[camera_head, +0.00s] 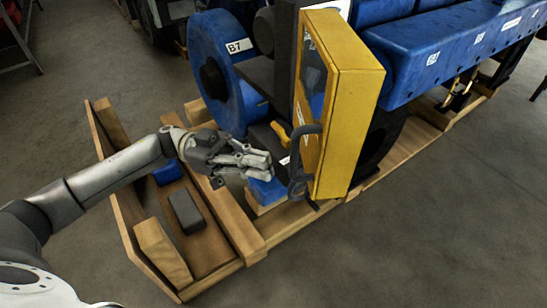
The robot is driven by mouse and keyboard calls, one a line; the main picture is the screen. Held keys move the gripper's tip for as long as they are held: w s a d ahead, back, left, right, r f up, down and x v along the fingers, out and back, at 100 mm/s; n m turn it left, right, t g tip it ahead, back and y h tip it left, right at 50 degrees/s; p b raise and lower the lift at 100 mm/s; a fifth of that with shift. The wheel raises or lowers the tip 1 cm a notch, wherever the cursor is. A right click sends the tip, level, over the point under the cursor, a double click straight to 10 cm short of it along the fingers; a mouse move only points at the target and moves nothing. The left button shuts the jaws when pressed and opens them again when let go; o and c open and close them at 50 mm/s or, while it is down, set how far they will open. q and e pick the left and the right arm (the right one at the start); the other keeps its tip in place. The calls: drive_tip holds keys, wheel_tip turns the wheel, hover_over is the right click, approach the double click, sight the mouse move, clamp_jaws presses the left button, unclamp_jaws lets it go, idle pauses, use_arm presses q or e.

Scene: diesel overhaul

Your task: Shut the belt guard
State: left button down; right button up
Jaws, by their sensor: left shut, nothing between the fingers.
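The yellow belt guard (352,115) stands upright at the near end of the blue engine. Its broad yellow side faces me, and its framed face is turned to the left. It looks swung out from the engine end, though its hinge is hidden. A dark loop handle (299,160) sits on its lower left edge. My left gripper (268,166) is shut and empty, just left of the handle. In this one view I cannot tell whether its fingertips touch the handle. My right gripper does not show.
A blue wheel marked B7 (218,70) is behind my left gripper. The blue engine (432,52) reaches back to the right on a wooden pallet (405,157). A dark block (186,211) lies inside the pallet frame. The floor at the right is clear.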

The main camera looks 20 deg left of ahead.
use_arm(q)
drive_tip(key=x, duration=0.3)
drive_tip(key=shift+d+p, duration=0.1)
drive_tip(key=shift+p, duration=0.3)
